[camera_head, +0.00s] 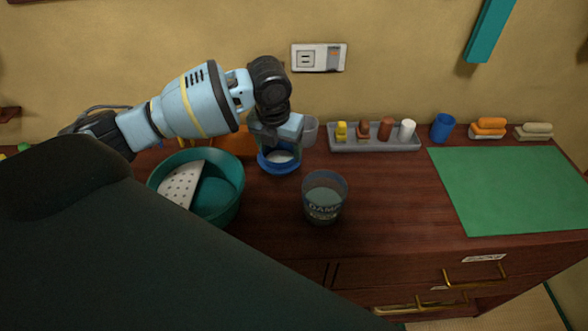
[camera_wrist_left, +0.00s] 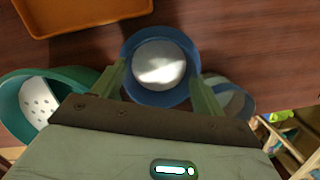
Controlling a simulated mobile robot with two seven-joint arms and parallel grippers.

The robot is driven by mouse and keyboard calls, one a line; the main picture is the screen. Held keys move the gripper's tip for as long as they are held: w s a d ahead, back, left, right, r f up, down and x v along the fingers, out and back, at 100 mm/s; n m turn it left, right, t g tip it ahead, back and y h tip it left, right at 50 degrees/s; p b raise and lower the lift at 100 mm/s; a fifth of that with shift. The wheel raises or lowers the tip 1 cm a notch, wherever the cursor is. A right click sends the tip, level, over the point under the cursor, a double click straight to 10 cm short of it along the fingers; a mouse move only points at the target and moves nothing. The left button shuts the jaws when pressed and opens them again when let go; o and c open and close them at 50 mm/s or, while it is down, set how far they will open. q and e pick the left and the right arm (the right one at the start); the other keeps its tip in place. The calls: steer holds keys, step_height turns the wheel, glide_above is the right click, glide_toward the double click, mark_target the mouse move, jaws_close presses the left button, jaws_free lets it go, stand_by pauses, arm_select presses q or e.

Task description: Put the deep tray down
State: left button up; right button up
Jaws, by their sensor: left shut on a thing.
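The deep tray, a round blue container with a pale inside (camera_head: 280,168), is at the back middle of the dark wooden counter. My left gripper (camera_head: 279,140) is above it, pointing down. In the left wrist view the blue rim (camera_wrist_left: 160,101) lies between the two green fingers (camera_wrist_left: 160,88), which are shut on it. The tray looks upright and close to the counter; I cannot tell whether it touches. My right gripper is not in view.
A teal bowl (camera_head: 228,180) with a white perforated piece (camera_head: 180,183) stands left. A clear labelled glass (camera_head: 325,198) stands front right. An orange tray (camera_wrist_left: 85,17) lies behind. A grey tray (camera_head: 375,145) of small items is at the back. The green mat (camera_head: 515,190) is bare.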

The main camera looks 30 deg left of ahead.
arm_select(q)
steer(key=shift+f, duration=3)
steer(key=shift+f, duration=0.25)
steer(key=o, duration=1)
steer(key=r, duration=0.4)
steer(key=s+r, duration=0.1)
steer(key=r, duration=0.7)
steer(key=shift+s+d+r+p, duration=0.2)
steer(key=shift+s+p, duration=0.15)
steer(key=shift+s, duration=0.05)
